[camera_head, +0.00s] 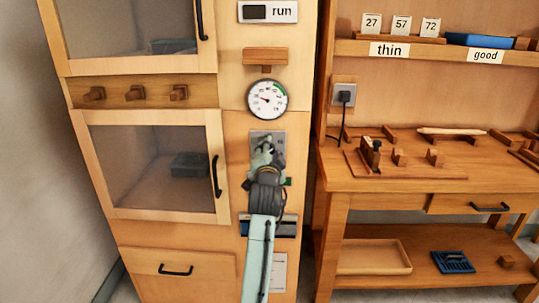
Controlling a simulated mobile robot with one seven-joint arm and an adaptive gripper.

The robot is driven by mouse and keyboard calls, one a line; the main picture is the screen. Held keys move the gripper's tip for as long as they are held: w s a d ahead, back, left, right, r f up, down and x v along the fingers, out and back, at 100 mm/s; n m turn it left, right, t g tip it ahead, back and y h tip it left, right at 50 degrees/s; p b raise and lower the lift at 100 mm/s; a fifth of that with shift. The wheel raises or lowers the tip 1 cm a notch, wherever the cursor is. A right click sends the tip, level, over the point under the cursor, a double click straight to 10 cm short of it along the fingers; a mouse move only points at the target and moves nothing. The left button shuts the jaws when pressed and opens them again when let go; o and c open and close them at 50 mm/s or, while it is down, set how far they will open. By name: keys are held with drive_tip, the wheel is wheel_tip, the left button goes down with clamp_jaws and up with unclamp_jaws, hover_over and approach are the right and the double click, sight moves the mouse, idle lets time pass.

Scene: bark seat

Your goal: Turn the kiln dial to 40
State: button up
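The tall wooden kiln cabinet (236,130) has a control panel on its right side. A grey plate (276,136) sits on this panel below a round white gauge. My gripper (265,148) is in front of the plate and covers most of it. The kiln dial cannot be made out; it may be behind my gripper. I cannot tell whether the fingers are open, shut or touching anything. The gauge (267,100) has a dark needle pointing to the left and a green band at its upper right; its numbers are too small to read.
A "run" sign (284,12) and a wooden bracket (265,56) are above the gauge. Glass doors (155,165) and wooden knobs (135,93) are to the left. A workbench (420,185) with tools stands close on the right. A small green part (288,181) shows beside my wrist.

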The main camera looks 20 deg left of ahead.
drive_tip(key=shift+f+m, duration=0.1)
drive_tip(key=shift+m, duration=0.7)
drive_tip(key=shift+b, duration=0.3)
drive_tip(key=o, duration=1.1)
drive_tip(key=v, duration=1.2)
